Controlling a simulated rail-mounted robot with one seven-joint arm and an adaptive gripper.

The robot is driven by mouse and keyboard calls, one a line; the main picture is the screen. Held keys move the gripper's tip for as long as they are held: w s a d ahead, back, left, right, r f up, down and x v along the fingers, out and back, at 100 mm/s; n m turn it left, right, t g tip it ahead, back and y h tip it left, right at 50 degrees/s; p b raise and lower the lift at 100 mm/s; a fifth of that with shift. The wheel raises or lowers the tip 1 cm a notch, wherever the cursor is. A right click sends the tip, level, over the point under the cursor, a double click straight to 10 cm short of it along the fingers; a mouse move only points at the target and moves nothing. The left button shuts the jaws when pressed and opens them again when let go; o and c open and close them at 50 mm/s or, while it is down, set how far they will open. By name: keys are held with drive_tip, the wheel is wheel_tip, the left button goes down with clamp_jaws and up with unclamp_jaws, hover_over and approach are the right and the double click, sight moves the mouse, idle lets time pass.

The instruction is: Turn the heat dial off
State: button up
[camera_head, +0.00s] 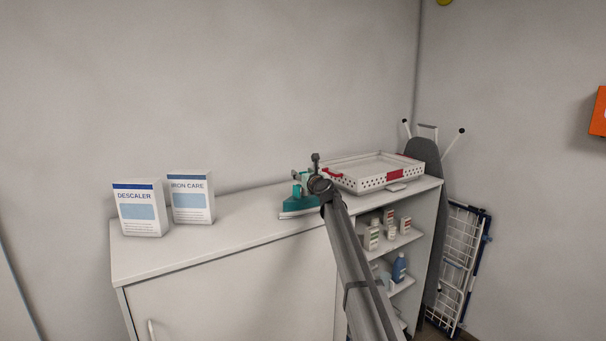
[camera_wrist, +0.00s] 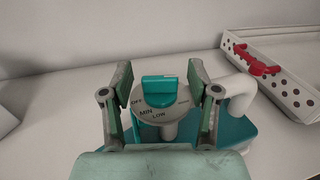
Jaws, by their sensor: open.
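The heat dial is a round grey disc with a raised teal knob (camera_wrist: 158,91), in the middle of the wrist view. Its face shows the words MIN and LOW at the front, and a smaller mark at the left that seems to read OFF. The dial belongs to a teal iron (camera_wrist: 236,133), which stands on the cabinet top and also shows in the head view (camera_head: 297,205). My gripper (camera_wrist: 158,79) is open, with one finger on each side of the knob and a gap to it on both sides. In the head view my arm largely hides the dial.
A white perforated tray with red handles (camera_head: 378,174) stands right of the iron on the cabinet top (camera_head: 240,226). A descaler box (camera_head: 139,208) and an iron care box (camera_head: 191,198) stand at the left. An ironing board (camera_head: 430,205) leans at the right.

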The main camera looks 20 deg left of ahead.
clamp_jaws()
drive_tip(key=shift+r+p, duration=0.15)
drive_tip(key=shift+p, duration=0.55)
drive_tip(key=shift+r+m+h+p, duration=0.1)
drive_tip(key=shift+m+h+p, duration=0.25)
drive_tip(key=shift+p, duration=0.3)
drive_tip(key=shift+m+t+h+p, duration=0.25)
drive_tip(key=shift+t+p, duration=0.25)
drive_tip(key=shift+p, duration=0.65)
drive_tip(key=shift+h+p, duration=0.3)
drive_tip(key=shift+p, duration=0.05)
drive_tip(key=shift+t, duration=0.3)
drive_tip(key=shift+f, duration=0.2)
